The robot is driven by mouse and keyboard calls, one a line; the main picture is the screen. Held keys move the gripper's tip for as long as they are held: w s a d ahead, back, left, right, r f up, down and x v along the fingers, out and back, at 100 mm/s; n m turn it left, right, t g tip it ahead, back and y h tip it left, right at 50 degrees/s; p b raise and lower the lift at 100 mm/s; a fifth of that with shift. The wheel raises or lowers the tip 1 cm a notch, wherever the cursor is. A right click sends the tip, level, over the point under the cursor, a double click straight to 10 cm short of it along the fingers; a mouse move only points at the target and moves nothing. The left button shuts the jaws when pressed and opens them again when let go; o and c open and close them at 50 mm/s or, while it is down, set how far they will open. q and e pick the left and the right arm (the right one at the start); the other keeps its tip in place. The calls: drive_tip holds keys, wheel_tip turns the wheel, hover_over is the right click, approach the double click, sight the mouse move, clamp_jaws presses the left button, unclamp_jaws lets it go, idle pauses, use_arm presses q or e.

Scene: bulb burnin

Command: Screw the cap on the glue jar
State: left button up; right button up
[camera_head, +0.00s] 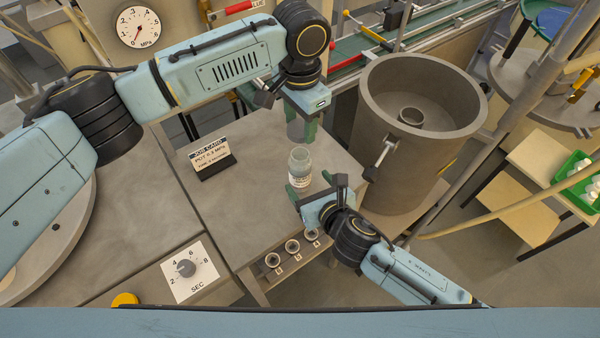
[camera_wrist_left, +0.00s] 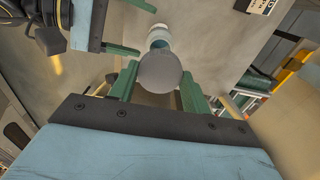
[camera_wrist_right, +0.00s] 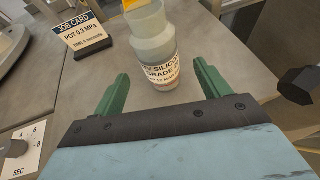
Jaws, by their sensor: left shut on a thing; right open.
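The glue jar (camera_head: 300,168) stands upright on the grey bench, pale and see-through with a white label; it also shows in the right wrist view (camera_wrist_right: 153,45). My left gripper (camera_head: 302,128) is above the jar, pointing down. It is shut on the round grey cap (camera_wrist_left: 160,72), which is held apart from the jar. In the left wrist view the jar (camera_wrist_left: 158,38) shows just beyond the cap, partly hidden by it. My right gripper (camera_wrist_right: 160,82) is open and empty, low at the near side of the jar. Its two green fingers point toward the jar, which lies just beyond and between their tips.
A job card stand (camera_head: 210,158) is on the bench left of the jar. A large grey pot (camera_head: 372,100) stands to the right. Several small round holders (camera_head: 292,246) line the bench's front edge. A dial panel (camera_head: 187,270) is at the lower left. Bare bench lies left of the jar.

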drive_tip(key=x, duration=0.7)
drive_tip(key=shift+w+a+f, duration=0.1)
drive_tip(key=shift+w, duration=0.1)
drive_tip(key=c, duration=1.4)
use_arm(q)
hover_over(300, 154)
drive_tip(key=shift+f, duration=2.5)
use_arm(e)
drive_tip(key=shift+c, duration=0.2)
use_arm(q)
drive_tip(key=shift+f, duration=0.9)
drive_tip(key=shift+f, duration=0.55)
